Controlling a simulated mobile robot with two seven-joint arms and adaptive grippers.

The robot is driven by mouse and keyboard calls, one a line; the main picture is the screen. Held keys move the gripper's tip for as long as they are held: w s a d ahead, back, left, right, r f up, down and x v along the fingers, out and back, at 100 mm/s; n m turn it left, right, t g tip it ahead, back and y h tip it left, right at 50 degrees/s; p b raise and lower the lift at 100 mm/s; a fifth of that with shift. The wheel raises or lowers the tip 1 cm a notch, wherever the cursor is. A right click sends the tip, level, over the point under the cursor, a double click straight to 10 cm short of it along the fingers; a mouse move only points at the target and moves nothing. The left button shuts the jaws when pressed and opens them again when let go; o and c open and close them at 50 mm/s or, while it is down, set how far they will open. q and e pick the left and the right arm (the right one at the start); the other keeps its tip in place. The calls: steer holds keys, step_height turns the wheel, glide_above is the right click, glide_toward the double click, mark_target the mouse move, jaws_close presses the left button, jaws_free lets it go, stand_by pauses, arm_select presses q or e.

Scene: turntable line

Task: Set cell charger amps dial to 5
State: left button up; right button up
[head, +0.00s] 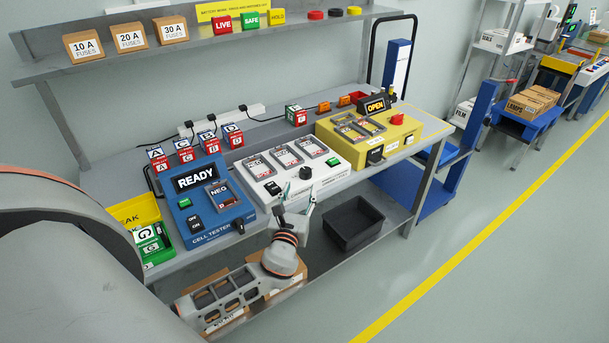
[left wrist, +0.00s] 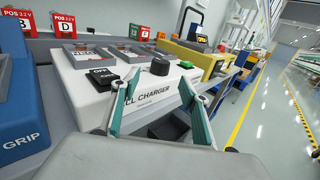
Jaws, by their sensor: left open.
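The white cell charger (head: 318,179) sits on the bench between the blue cell tester and the yellow unit. Its black dial (head: 305,173) is on the front right of the top; it also shows in the left wrist view (left wrist: 160,66). The dial's setting and scale are too small to read. My left gripper (head: 297,196) is open and empty at the charger's front edge, close to the dial but apart from it. In the left wrist view its teal fingers (left wrist: 158,82) frame the charger's front, with the dial just beyond them. My right gripper is not in view.
The blue cell tester (head: 222,219) reads READY, left of the charger. The yellow unit (head: 398,139) reads OPEN, to the right. Labelled cells (head: 185,151) stand behind. A dark bin (head: 354,223) is on the lower shelf. A green button (head: 333,162) is near the dial.

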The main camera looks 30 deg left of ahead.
mark_target(304, 176)
arm_select(q)
steer(key=x, duration=0.8)
steer(key=shift+d, duration=0.1)
steer(key=c, duration=1.1)
